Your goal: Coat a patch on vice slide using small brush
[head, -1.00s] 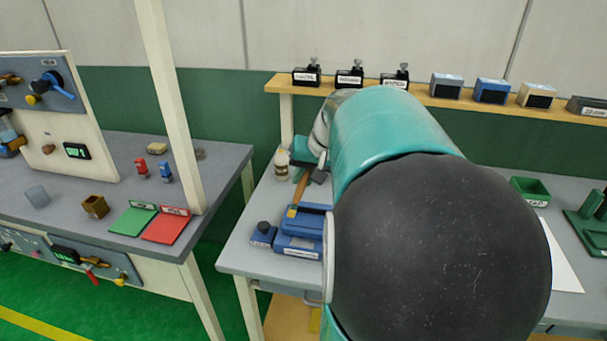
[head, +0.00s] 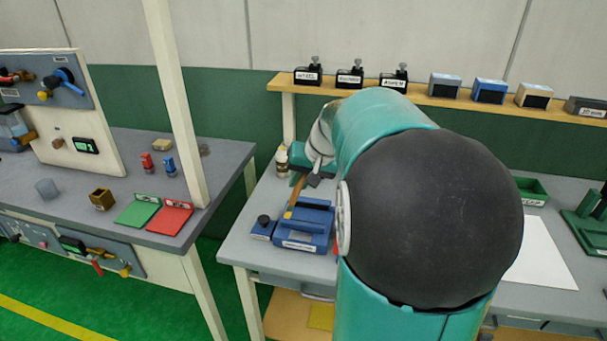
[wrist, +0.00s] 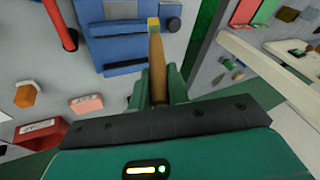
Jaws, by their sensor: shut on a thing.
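The blue vice (head: 308,232) sits near the left end of the right-hand table. It fills the top middle of the wrist view (wrist: 120,58). My gripper (wrist: 157,82) is shut on the small brush, its green fingers on either side of the wooden handle (wrist: 157,60). The brush's yellow tip (wrist: 153,23) points away from the fingers and overlaps the vice in the wrist view. In the head view the brush (head: 297,190) slants down to the vice's upper left part. I cannot tell whether the tip touches it. My arm hides the vice's right side.
A pale bottle (head: 282,160) stands behind the vice. A small blue block with a dark knob (head: 263,228) is at its left. A shelf (head: 440,97) with stamps and boxes runs behind. A green tray (head: 533,190) and a white sheet (head: 535,255) lie right.

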